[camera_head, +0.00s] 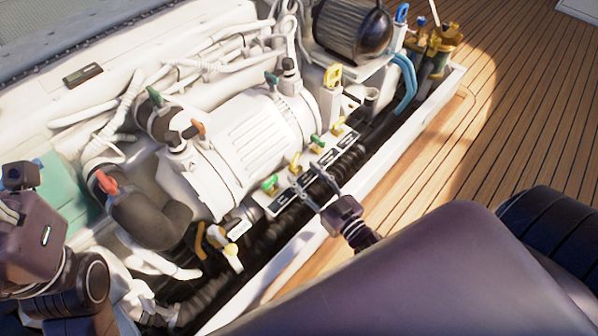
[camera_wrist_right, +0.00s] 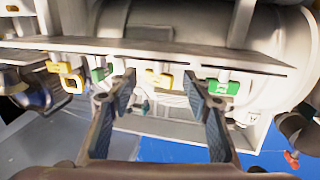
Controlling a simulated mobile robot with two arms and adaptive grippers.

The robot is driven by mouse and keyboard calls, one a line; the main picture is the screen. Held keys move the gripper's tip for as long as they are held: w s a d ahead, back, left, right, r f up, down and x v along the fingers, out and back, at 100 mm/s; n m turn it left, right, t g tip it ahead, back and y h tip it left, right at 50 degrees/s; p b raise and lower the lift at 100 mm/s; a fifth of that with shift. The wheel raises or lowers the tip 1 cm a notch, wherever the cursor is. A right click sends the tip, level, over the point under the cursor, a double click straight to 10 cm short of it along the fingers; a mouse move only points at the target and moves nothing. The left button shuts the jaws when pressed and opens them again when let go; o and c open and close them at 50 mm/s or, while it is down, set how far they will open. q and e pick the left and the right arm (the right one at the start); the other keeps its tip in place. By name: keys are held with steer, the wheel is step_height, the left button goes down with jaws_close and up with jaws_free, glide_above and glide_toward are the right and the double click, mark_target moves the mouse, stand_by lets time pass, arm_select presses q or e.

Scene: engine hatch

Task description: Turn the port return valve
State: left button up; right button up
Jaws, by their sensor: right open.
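A row of small valves with green and yellow handles stands along the front of the white engine in the head view. It has a near green handle (camera_head: 270,184), a yellow handle (camera_head: 295,162), another green handle (camera_head: 316,142) and a far yellow handle (camera_head: 339,128). Their label plates are too small to read, so I cannot tell which is the port return valve. My right gripper (camera_head: 307,180) is open at the row. In the right wrist view its fingers (camera_wrist_right: 161,80) stand either side of a yellow handle (camera_wrist_right: 158,78), apart from it. My left gripper (camera_head: 30,230) is at the left edge, fingers unclear.
Red (camera_head: 106,182) and orange (camera_head: 198,129) handles sit on the pipes at the left. A white hatch edge (camera_head: 375,192) runs in front of the valves. Dark hoses lie between. Wooden deck (camera_head: 500,100) is clear at the right.

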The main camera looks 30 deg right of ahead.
steer(key=shift+w+a+b, duration=0.2)
steer(key=shift+w+b, duration=0.1)
steer(key=shift+w, duration=1.05)
